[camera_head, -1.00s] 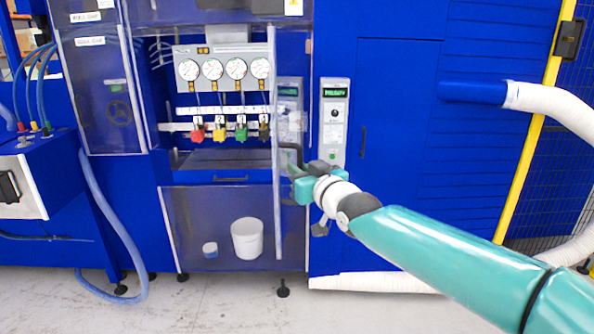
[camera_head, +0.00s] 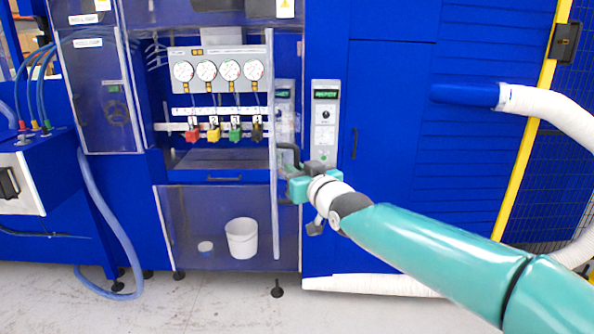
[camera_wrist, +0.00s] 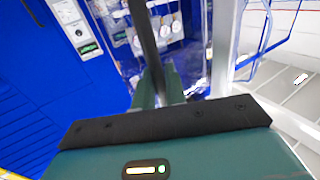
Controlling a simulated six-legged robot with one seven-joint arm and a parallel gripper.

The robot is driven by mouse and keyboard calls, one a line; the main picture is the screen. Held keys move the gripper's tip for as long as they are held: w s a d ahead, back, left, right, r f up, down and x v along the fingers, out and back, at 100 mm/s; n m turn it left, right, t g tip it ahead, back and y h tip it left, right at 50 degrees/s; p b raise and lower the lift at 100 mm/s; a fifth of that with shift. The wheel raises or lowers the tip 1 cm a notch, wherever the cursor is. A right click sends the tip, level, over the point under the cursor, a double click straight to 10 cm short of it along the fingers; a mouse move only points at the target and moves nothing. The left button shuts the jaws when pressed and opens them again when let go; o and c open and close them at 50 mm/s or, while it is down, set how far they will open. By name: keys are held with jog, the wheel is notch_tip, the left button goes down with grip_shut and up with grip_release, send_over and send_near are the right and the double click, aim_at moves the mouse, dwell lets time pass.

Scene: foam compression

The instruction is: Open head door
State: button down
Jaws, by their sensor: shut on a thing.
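The head door, a clear panel with a pale frame (camera_head: 272,120), stands nearly edge-on at the right side of the machine's opening, swung outward. A black bar handle (camera_head: 289,149) sits on its edge; it also crosses the upper middle of the wrist view (camera_wrist: 145,38). My gripper (camera_head: 296,180) is at the handle's lower part, and its jaws hide the grasped section. In the wrist view the teal fingers of my gripper (camera_wrist: 160,86) are closed around the bar. My gripper is shut on the handle.
Behind the door are several gauges (camera_head: 218,71) and coloured valves. A white bucket (camera_head: 241,238) stands behind the lower clear panel. A white hose (camera_head: 548,103) hangs at right. The floor in front (camera_head: 200,305) is clear.

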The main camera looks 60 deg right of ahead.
dwell(0.3)
jog(key=c, duration=1.6)
grip_release()
jog(key=shift+o, duration=0.2)
jog(key=shift+s, duration=0.1)
jog(key=v, duration=1.3)
jog(key=shift+s, duration=0.25)
jog(key=shift+a, duration=0.2)
